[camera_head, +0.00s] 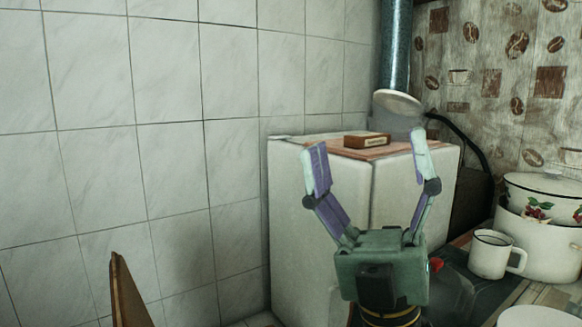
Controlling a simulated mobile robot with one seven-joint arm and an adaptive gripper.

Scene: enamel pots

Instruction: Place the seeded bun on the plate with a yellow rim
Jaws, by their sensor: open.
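My gripper (367,146) is open and empty, its two fingers spread wide and pointing up. It shows in front of the white cabinet-like box, with a finger to either side of its top. I see no seeded bun in this view. No plate with a yellow rim can be made out. A white rounded edge (538,317) shows at the bottom right, cut off by the frame, and I cannot tell what it is.
The white cabinet-like box (312,225) carries a reddish board (347,151) with a small brown box (367,140). A white mug (490,255) and a white enamel pot (540,240) stand at right. A brown wooden edge (126,290) rises at lower left. Tiled wall fills the left.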

